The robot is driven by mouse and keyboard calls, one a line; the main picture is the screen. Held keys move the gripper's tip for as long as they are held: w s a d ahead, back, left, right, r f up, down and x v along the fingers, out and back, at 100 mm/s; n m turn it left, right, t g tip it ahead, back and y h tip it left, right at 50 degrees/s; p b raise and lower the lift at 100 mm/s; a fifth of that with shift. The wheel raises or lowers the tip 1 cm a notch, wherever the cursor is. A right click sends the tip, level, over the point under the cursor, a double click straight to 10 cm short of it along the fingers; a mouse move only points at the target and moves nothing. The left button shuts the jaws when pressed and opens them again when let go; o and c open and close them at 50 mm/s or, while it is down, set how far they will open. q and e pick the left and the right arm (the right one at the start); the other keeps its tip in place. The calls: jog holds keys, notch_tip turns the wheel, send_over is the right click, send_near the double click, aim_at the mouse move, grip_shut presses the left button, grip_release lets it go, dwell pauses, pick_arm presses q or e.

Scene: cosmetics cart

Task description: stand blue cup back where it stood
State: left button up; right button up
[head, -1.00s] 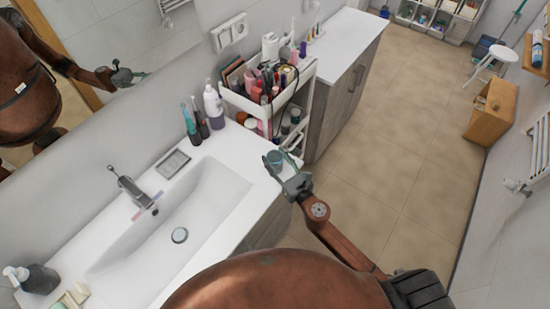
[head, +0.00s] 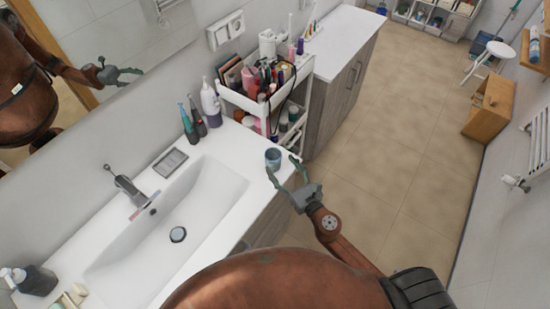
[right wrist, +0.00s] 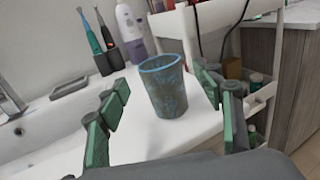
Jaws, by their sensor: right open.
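The blue cup (head: 273,158) stands upright on the white washbasin counter, near its right front corner. In the right wrist view the cup (right wrist: 164,86) has a blue rim and a mottled blue-grey side. My right gripper (head: 284,176) is open just in front of the cup. In the right wrist view its fingers (right wrist: 166,112) are spread wide to either side, with the cup beyond and between them and gaps on both sides. My left gripper is not in view; the mirror at the left shows only a reflected arm.
The white washbasin counter (head: 232,147) has a sink with a tap (head: 130,188). Electric toothbrushes (head: 193,122) and a white bottle (head: 211,103) stand behind the cup. A white cart (head: 249,103) full of cosmetics is close beyond the counter's end.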

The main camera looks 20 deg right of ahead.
jog(key=b+v, duration=0.1)
jog(key=v, duration=0.5)
jog(key=shift+b, duration=0.3)
